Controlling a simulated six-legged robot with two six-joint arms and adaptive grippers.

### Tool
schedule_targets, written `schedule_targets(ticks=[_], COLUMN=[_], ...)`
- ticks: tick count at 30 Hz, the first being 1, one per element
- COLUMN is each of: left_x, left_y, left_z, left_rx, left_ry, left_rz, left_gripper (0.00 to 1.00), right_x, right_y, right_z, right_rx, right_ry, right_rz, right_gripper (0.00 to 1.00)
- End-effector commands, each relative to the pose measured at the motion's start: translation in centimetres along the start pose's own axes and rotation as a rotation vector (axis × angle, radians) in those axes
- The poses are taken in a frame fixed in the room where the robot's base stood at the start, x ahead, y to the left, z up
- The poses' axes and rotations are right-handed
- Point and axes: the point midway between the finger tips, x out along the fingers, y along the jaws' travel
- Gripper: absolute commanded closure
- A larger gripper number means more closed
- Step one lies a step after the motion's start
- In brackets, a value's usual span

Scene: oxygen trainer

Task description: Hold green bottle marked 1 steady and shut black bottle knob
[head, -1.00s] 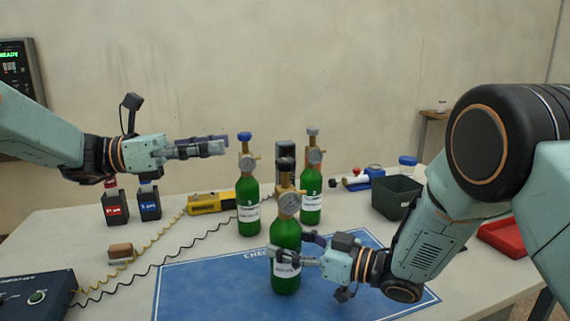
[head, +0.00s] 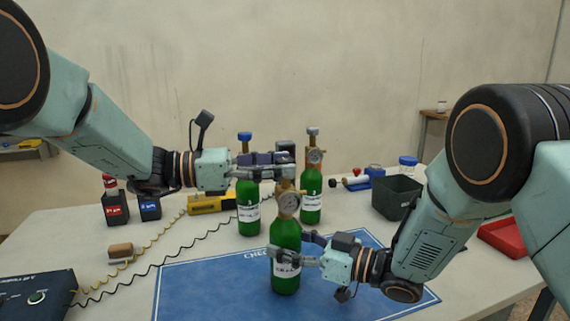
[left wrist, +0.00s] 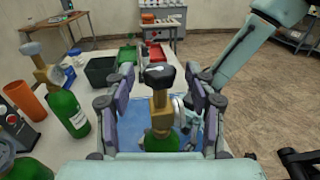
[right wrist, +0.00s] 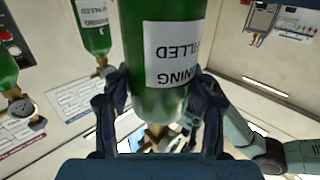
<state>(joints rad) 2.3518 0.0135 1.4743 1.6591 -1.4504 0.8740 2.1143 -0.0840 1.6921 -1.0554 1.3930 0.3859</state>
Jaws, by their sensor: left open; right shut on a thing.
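The green bottle (head: 286,236) stands upright on the blue mat; its label number is too small to read in the head view. My right gripper (head: 290,259) is shut around its lower body. The right wrist view shows this bottle (right wrist: 165,95) between both fingers, its white label upside down. My left gripper (head: 276,172) is open at the top of the same bottle, hiding its black knob in the head view. In the left wrist view the black knob (left wrist: 159,77) sits between the spread fingers, above the brass valve (left wrist: 160,108). Some space shows on both sides of it.
A yellow tool (head: 208,203) and coiled cords lie left. A dark green bin (head: 397,197) stands right. The blue mat (head: 200,287) is clear at left.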

Motion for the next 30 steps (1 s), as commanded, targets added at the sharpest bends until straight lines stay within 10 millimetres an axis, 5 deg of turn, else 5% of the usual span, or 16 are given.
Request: schedule_targets(ticks=[14, 30], left_x=[1.49, 1.47], left_y=[-0.01, -0.02], left_z=[0.00, 0.01], left_rx=[-0.001, -0.001], left_ry=[0.000, 0.000], left_rz=[0.000, 0.000], left_gripper=[0.45, 0.90], right_x=[0.01, 0.01], right_y=[0.01, 0.02], right_z=[-0.05, -0.05], right_rx=[-0.001, 0.000], right_ry=[0.001, 0.001], right_rz=[0.000, 0.000], right_gripper=[1.00, 1.00])
